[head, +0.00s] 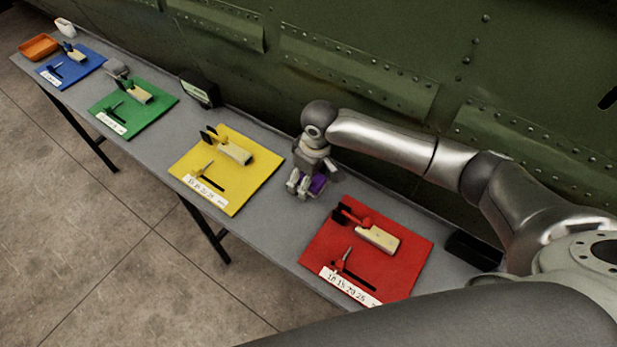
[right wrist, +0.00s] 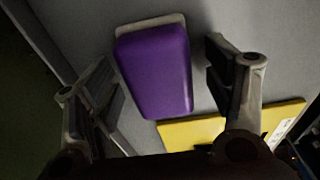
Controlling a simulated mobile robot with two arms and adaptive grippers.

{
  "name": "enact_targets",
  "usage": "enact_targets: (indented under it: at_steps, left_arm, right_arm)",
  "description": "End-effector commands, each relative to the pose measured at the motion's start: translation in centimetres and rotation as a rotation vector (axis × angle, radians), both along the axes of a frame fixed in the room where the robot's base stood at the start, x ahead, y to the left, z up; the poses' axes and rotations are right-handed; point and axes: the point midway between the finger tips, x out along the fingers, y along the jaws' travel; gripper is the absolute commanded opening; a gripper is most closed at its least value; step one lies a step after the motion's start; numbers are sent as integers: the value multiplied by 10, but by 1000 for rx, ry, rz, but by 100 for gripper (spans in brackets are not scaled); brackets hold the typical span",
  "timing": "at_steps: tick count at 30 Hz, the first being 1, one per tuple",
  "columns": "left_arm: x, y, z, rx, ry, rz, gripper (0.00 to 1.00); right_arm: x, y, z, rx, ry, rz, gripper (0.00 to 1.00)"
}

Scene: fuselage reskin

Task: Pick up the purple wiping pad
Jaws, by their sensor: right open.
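The purple wiping pad (head: 317,184) lies on the grey table between the yellow and red mats, partly hidden by my right gripper (head: 304,186) in the head view. In the right wrist view the pad (right wrist: 154,72) is a purple block with a pale edge at its far end. My right gripper is open, pointing down over the pad. One finger shows on each side of the pad, with visible gaps. I cannot tell how far above the table the fingertips are. My left gripper is not in view.
The yellow mat (head: 225,187) and red mat (head: 395,260) hold tools and pale blocks. Green (head: 160,108) and blue (head: 88,67) mats and an orange tray (head: 39,47) stand farther along the table. A black box (head: 473,251) sits near the red mat. The green riveted fuselage (head: 340,72) borders the table's back.

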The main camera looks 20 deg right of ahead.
Motion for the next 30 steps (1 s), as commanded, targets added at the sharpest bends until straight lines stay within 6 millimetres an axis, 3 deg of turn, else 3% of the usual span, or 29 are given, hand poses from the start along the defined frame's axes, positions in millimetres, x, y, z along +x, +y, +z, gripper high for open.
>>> enact_targets:
  at_steps: [9,21,30]
  left_arm:
    - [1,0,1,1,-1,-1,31]
    - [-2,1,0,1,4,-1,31]
    - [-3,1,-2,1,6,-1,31]
  right_arm:
    - [0,0,-1,0,0,0,73]
    - [0,0,0,1,-1,0,25]
    - [0,0,0,0,-1,0,25]
